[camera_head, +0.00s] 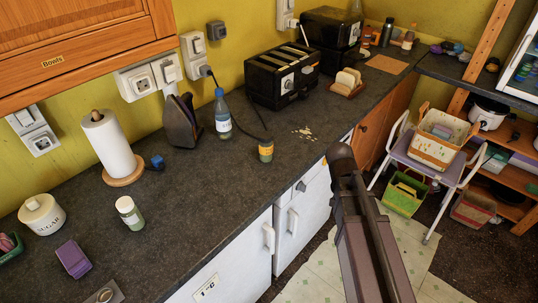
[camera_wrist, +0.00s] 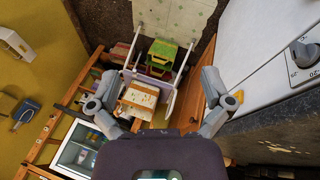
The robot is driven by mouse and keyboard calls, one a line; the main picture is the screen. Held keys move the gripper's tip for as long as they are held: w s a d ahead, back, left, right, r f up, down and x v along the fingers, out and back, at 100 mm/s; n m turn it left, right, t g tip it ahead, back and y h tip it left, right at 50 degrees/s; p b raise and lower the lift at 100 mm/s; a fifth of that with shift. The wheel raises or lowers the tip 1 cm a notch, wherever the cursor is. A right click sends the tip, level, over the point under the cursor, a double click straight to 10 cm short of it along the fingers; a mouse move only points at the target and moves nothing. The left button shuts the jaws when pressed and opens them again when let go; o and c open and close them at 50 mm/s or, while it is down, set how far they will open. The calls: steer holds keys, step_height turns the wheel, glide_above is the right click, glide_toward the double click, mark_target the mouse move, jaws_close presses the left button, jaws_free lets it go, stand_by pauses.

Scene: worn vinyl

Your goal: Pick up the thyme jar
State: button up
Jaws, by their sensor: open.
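A small jar with a white lid and green contents (camera_head: 130,212) stands upright on the dark counter at the left front. I cannot read either label, so I cannot tell for certain which is thyme. My gripper (camera_wrist: 162,88) is open and empty in the wrist view, its fingers wide apart, facing the chair and shelf area. Neither jar shows in the wrist view. My arm stands in front of the counter in the head view, apart from both jars.
A blue bottle (camera_head: 222,114), dark iron (camera_head: 182,122), black toaster (camera_head: 282,76), paper towel roll (camera_head: 109,146), sugar pot (camera_head: 41,215) and purple box (camera_head: 73,259) stand on the counter. Crumbs (camera_head: 306,133) lie near the toaster. The counter between the two jars is mostly clear.

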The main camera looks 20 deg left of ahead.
steer(key=w+a+r+m+t+h, duration=0.1)
steer(key=w+a+r+t+h, duration=0.15)
steer(key=a, duration=0.75)
steer(key=m+t+b, duration=0.2)
steer(key=t, duration=0.6)
glide_toward(260, 145)
steer(key=r, duration=0.1)
steer(key=shift+s+y, duration=0.35)
steer(key=shift+s, duration=0.15)
steer(key=shift+w, duration=0.1)
steer(key=shift+b+x, duration=1.45)
steer(key=shift+x, duration=2.8)
steer(key=shift+f, duration=0.1)
steer(key=shift+f, duration=0.1)
